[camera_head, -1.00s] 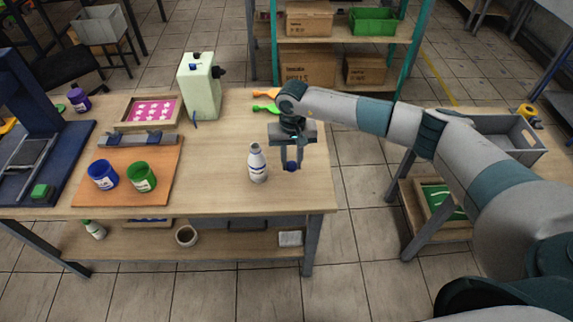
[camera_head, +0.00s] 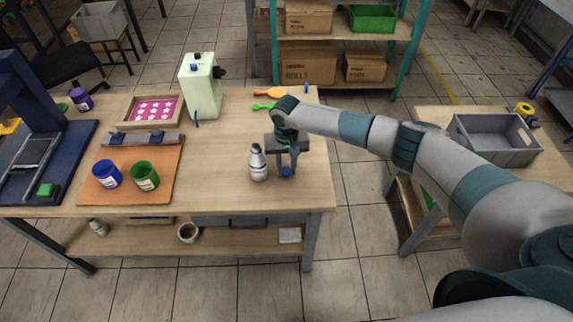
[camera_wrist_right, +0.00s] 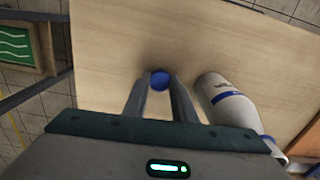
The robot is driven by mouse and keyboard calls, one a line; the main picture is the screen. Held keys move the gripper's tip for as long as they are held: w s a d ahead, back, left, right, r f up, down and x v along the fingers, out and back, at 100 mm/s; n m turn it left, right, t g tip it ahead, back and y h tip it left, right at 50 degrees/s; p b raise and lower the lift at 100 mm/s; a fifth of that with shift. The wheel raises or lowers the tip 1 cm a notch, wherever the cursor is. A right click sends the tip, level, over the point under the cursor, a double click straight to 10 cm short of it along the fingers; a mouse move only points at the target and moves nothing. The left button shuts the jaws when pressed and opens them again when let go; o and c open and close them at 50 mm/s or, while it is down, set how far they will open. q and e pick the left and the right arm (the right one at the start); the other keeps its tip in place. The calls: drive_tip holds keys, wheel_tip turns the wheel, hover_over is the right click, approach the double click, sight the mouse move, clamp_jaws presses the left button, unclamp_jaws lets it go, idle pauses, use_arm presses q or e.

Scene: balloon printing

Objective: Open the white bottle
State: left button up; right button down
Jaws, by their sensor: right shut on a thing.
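The white bottle (camera_head: 258,165) with blue bands stands upright near the front right of the workbench. It also shows in the right wrist view (camera_wrist_right: 230,100), just right of the fingers. My right gripper (camera_head: 286,170) is just to the right of the bottle, pointing down. It is shut on a small round blue cap (camera_wrist_right: 160,80), low over the bench top. I cannot tell whether the cap touches the wood. The bottle's top is too small to make out clearly. My left gripper is not in view.
Blue and green paint jars (camera_head: 106,174) stand on an orange board at left. A pale green machine (camera_head: 201,88) stands at the back. Orange and green utensils (camera_head: 266,94) lie behind my gripper. The bench's right edge is close; bare wood lies between the bottle and the board.

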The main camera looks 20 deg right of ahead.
drive_tip(key=shift+f, duration=0.15)
drive_tip(key=shift+f+b, duration=0.2)
drive_tip(key=shift+b, duration=0.15)
drive_tip(key=c, duration=1.5)
unclamp_jaws()
drive_tip(key=shift+o, duration=0.2)
drive_tip(key=shift+r, duration=0.1)
